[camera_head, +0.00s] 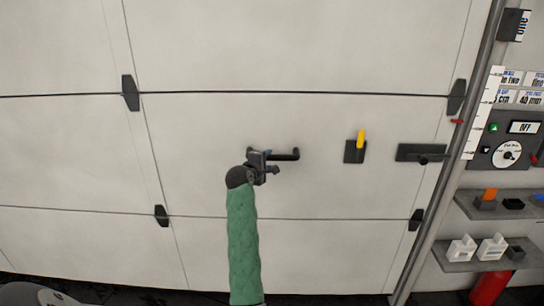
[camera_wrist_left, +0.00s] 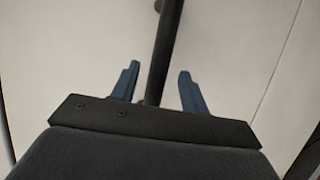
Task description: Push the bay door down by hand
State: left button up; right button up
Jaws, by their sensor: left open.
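The white panelled bay door (camera_head: 330,180) fills most of the head view, with dark horizontal seams and black hinges. A black bar handle (camera_head: 289,154) sticks out near its middle. My left gripper (camera_head: 268,161), on a green-sleeved arm, is at the left part of this handle. In the left wrist view the blue fingers of my left gripper (camera_wrist_left: 159,72) are apart, and the black handle bar (camera_wrist_left: 166,45) runs between them with gaps visible on both sides. My right gripper is not in view.
A grey vertical rail (camera_head: 452,160) borders the door. Beyond it are a control panel (camera_head: 508,150), shelves (camera_head: 490,262) and a red cylinder (camera_head: 490,288).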

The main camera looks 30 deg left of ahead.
aim_at(270, 159)
pick_arm(q)
jog(key=shift+p+x, duration=0.55)
jog(key=shift+x, duration=1.55)
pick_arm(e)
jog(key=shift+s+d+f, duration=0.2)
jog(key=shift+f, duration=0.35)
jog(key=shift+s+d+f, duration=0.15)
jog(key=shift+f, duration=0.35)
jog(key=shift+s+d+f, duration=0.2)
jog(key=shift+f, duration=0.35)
pick_arm(q)
jog(key=shift+f, duration=0.1)
grip_shut()
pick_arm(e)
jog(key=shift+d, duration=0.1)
